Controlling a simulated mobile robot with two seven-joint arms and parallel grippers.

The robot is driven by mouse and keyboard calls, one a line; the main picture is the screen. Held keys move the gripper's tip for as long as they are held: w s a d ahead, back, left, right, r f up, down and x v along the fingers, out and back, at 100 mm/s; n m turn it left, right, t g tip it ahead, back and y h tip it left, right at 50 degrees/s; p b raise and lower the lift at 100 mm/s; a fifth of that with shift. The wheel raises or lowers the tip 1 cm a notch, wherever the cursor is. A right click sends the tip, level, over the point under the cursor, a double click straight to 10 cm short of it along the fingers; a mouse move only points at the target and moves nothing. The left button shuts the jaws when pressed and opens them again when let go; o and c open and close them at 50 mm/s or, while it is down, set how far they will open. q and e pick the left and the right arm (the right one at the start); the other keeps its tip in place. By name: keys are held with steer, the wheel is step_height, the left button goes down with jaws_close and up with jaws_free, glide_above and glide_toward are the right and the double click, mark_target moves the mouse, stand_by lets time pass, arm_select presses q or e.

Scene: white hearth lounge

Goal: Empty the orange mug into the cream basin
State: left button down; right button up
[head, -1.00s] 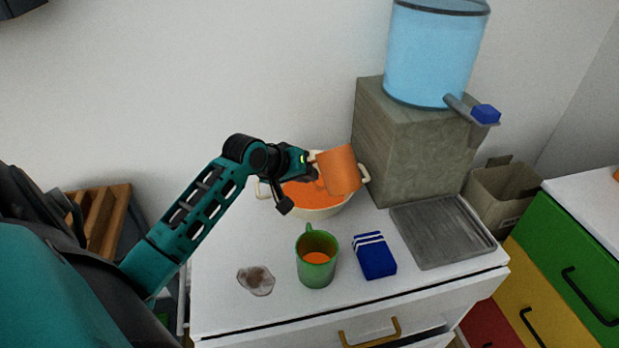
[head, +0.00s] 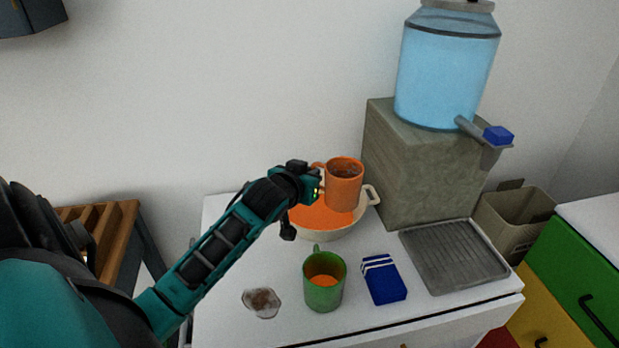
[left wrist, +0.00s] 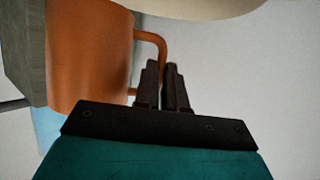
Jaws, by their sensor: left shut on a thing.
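The orange mug (head: 344,186) is upright above the right part of the cream basin. My left gripper (head: 318,180) is shut on its handle, at the mug's left side. The inside of the mug looks brownish and dark, and I see no liquid level in it. The left wrist view shows the mug (left wrist: 88,55) with its handle at the gripper's fingers (left wrist: 163,75). The cream basin (head: 325,236) stands on the white counter and holds orange liquid (head: 318,216). My right gripper is not in view.
A green mug (head: 323,291) with orange contents stands in front of the basin. A blue box (head: 383,280) and a stained clear lump (head: 262,303) lie beside it. A grey ribbed tray (head: 454,256) and a stone block (head: 424,165) bearing a blue water dispenser (head: 447,70) are at right.

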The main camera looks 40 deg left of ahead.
arm_select(q)
steer(key=shift+r, duration=0.15)
step_height(320, 180, up, 2)
steer(key=shift+r+p, duration=0.1)
steer(key=shift+p, duration=0.7)
steer(key=shift+r, duration=0.8)
steer(key=shift+d, duration=0.1)
